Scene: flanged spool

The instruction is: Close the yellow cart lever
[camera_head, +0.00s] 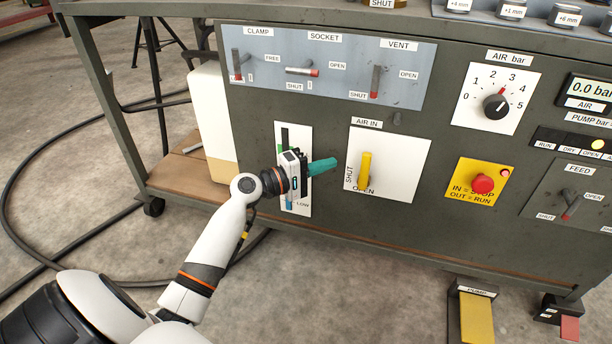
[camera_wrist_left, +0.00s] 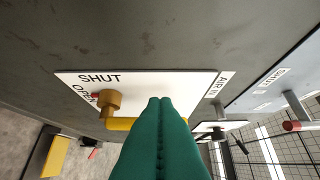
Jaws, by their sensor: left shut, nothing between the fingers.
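The yellow lever (camera_head: 365,168) stands upright on the white AIR IN plate (camera_head: 405,165). The word SHUT runs along the plate's left side and OPEN sits at the lever's lower end. My left gripper (camera_head: 334,164), with green fingers, is shut and empty. It points right toward the lever from its left, with a gap between them in the head view. In the left wrist view the closed fingers (camera_wrist_left: 160,101) cover part of the yellow lever (camera_wrist_left: 119,124). Its brass-coloured pivot (camera_wrist_left: 111,102) shows beside them. Contact cannot be told there. My right gripper is not in view.
A plate with a vertical gauge (camera_head: 304,198) lies behind my left gripper. Above is a grey panel (camera_head: 335,42) with CLAMP, SOCKET and VENT levers. Right of the AIR IN plate is a red stop button (camera_head: 482,184). Pedals (camera_head: 477,314) stand low at the right.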

